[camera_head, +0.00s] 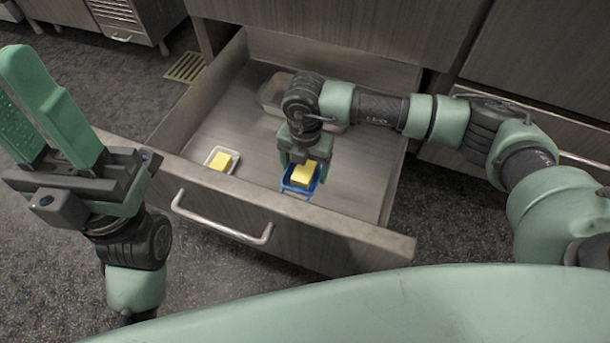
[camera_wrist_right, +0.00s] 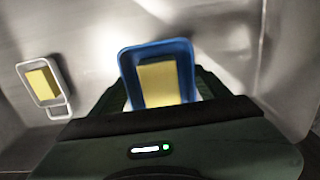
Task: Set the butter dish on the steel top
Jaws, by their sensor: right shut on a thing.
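In the head view a blue butter dish (camera_head: 289,186) with a yellow block of butter (camera_head: 302,174) is inside the open drawer, near its front wall. My right gripper (camera_head: 301,166) reaches down into the drawer and is shut on this blue dish. The right wrist view shows the blue dish (camera_wrist_right: 128,66) between the fingers, with the butter (camera_wrist_right: 159,84) in it. I cannot tell whether the dish touches the drawer floor. My left gripper (camera_head: 45,110) is open and empty, raised at the left outside the drawer. No steel top is clearly seen.
A white dish (camera_head: 234,158) with butter lies in the drawer to the left of the blue one; it also shows in the right wrist view (camera_wrist_right: 66,80). A pale container (camera_head: 270,95) sits at the drawer's back. The drawer's front (camera_head: 330,238) has a bar handle (camera_head: 222,228).

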